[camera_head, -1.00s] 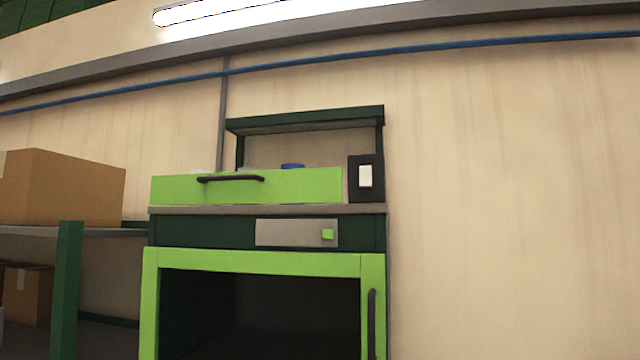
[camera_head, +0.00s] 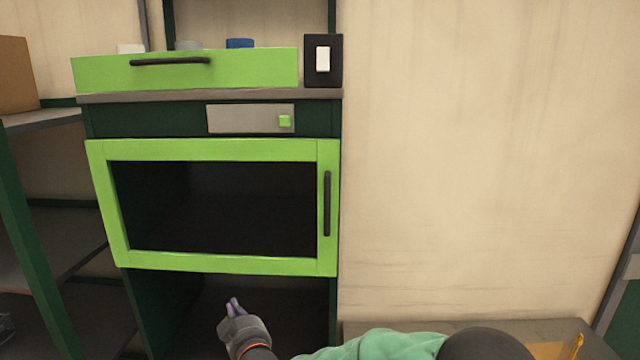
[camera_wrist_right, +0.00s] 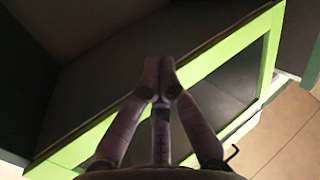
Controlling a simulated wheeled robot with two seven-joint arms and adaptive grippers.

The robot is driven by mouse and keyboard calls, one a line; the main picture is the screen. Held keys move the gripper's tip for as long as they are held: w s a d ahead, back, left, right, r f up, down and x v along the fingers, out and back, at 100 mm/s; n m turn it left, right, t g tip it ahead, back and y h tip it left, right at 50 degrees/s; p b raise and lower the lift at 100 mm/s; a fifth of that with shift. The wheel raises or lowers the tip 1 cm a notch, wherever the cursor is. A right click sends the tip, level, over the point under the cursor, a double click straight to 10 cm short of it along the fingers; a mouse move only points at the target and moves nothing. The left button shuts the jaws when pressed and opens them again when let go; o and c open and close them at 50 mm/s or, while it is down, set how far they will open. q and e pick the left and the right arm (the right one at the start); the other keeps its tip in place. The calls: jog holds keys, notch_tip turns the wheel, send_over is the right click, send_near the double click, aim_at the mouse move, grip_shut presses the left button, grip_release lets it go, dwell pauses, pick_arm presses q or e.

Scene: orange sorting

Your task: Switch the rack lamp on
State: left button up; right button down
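The rack (camera_head: 337,130) is dark green with a bright green drawer front, and a black box (camera_head: 311,78) stands at the right end of its counter. A white rocker switch (camera_head: 323,60) is on the front of that box. Whether the rocker is pressed cannot be told, and no lamp shows in view. My right gripper (camera_head: 234,305) is low in front of the rack, below the glazed door and well below the switch. In the right wrist view its fingertips (camera_wrist_right: 160,72) meet with nothing between them. My left gripper is not in view.
The green-framed door (camera_head: 220,263) with a dark handle (camera_head: 327,203) is shut. A shelf (camera_head: 40,118) with a cardboard box (camera_head: 18,75) stands left. The wall right of the rack is bare.

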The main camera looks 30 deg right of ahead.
jog(key=s+d+r+m+t+h+p, duration=0.1)
jog(key=s+d+r+t+h+p, duration=0.1)
jog(key=r, duration=0.8)
jog(key=s+d+r+m+t+h+p, duration=0.1)
jog(key=s+r+p, duration=0.15)
jog(key=r, duration=0.75)
jog(key=s+d+r+m+t+h+p, duration=0.1)
jog(key=s+d+r+t+h, duration=0.15)
jog(key=r, duration=0.75)
jog(key=s+d+r+m+g+h+p, duration=0.1)
jog(key=s+d+r+m+h+p, duration=0.1)
jog(key=s+r, duration=0.3)
jog(key=s+d+r+m+g+h+p, duration=0.1)
jog(key=s+d+r+m+h, duration=0.2)
jog(key=r, duration=0.8)
jog(key=s+d+h, duration=0.1)
jog(key=s+h, duration=0.1)
jog(key=s, duration=0.1)
jog(key=shift+p, duration=0.35)
jog(key=p, duration=0.4)
send_near(323, 54)
notch_tip(323, 54, up, 4)
jog(key=w+d, duration=0.1)
jog(key=w+d+f, duration=0.1)
jog(key=w, duration=0.1)
jog(key=shift+w+d+f, duration=0.1)
jog(key=shift+w+d, duration=0.15)
jog(key=shift+w, duration=0.2)
